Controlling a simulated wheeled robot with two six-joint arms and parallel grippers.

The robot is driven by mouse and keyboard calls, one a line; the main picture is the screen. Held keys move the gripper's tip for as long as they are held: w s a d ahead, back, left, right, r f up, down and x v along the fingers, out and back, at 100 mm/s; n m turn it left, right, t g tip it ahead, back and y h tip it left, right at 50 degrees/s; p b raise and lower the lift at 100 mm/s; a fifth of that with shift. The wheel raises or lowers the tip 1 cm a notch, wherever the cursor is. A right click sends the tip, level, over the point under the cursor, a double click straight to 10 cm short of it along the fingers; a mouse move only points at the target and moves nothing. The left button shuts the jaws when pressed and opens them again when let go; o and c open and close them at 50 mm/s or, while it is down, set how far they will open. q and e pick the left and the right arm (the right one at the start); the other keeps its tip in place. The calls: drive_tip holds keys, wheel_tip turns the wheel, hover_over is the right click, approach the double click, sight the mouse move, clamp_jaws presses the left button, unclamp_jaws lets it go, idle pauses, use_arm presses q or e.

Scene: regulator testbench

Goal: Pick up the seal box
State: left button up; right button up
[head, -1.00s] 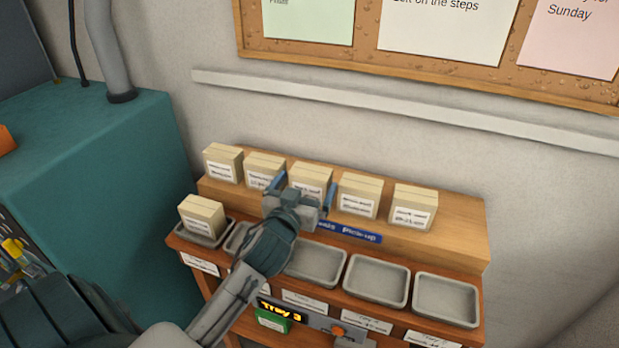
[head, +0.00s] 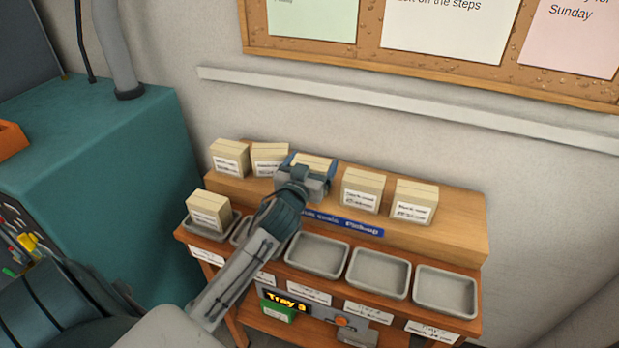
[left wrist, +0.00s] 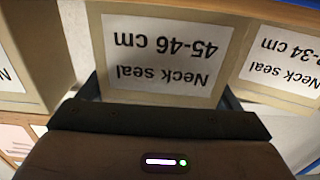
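Several cream seal boxes stand in a row on the wooden upper shelf. My left gripper (head: 309,166) is at the middle box (head: 313,161), with one finger on each side of it. The gripper hides most of that box's front in the head view. In the left wrist view this box (left wrist: 160,60) fills the space between the fingers, and its label, upside down, reads "Neck seal 45-46 cm". The fingers look open around it; I cannot tell whether they touch its sides. The box appears to rest on the shelf. My right gripper is not in view.
Neighbouring boxes (head: 270,158) (head: 362,190) stand close on both sides. Below is a row of grey trays (head: 378,273); the leftmost holds a box (head: 209,210). A display (head: 286,300) reads "Tray 3". A teal cabinet (head: 110,150) stands left, and the wall is behind.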

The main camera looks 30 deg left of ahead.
use_arm(q)
drive_tip(key=shift+c, duration=0.4)
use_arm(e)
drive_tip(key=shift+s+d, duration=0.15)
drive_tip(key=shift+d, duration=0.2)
